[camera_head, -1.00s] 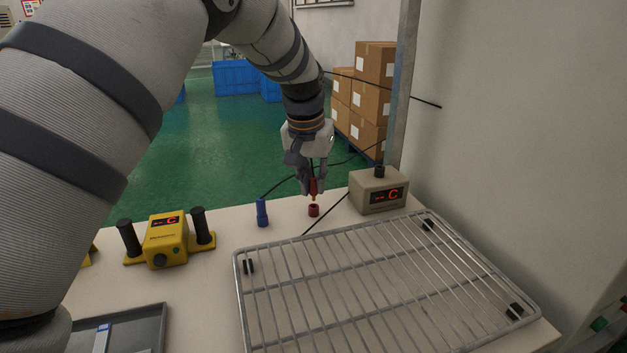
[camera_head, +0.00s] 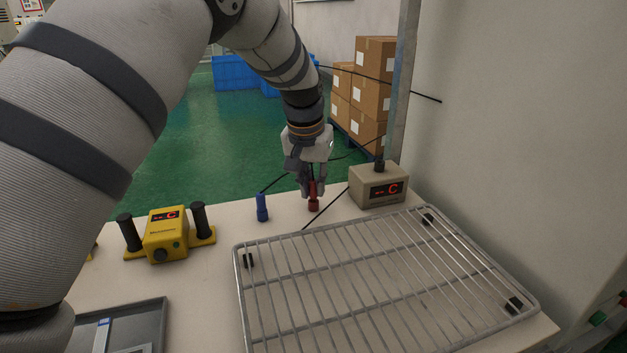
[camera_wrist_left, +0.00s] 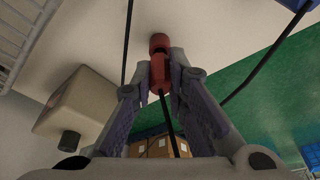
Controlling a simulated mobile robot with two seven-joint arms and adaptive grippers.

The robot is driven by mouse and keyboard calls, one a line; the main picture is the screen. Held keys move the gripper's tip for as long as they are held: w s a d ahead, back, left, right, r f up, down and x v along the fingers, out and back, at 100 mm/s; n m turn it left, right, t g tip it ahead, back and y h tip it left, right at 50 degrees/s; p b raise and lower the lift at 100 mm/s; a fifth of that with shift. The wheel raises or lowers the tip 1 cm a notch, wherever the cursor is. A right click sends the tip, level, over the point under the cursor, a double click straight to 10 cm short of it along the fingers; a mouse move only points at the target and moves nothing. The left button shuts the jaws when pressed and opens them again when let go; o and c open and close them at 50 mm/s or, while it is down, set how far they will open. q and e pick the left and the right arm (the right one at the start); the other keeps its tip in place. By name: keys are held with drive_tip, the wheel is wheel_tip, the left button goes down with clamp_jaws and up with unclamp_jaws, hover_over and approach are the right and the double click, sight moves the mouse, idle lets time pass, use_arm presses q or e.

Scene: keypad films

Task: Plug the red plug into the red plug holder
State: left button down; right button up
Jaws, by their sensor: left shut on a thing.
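My left gripper (camera_head: 312,188) is shut on the red plug (camera_head: 313,190) at the back edge of the table. The plug stands upright directly above the red plug holder (camera_head: 314,206), with no gap visible between them in the head view. In the left wrist view the red plug (camera_wrist_left: 158,76) is between the fingertips of the left gripper (camera_wrist_left: 160,85), and its black cable trails toward the camera. The red holder (camera_wrist_left: 159,43) shows beyond the plug, in line with it. How deep the plug sits is hidden. My right gripper is not in view.
A blue plug and holder (camera_head: 262,207) stand just left of the red pair. A beige box with a red display (camera_head: 378,187) is at the right. A wire rack (camera_head: 340,236) fills the table's front right. A yellow device (camera_head: 166,236) and grey tray (camera_head: 163,318) lie left.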

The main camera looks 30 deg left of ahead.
use_arm(q)
drive_tip(key=shift+f, duration=0.45)
drive_tip(key=c, duration=1.5)
unclamp_jaws()
drive_tip(key=v, duration=1.2)
drive_tip(key=shift+f, duration=0.15)
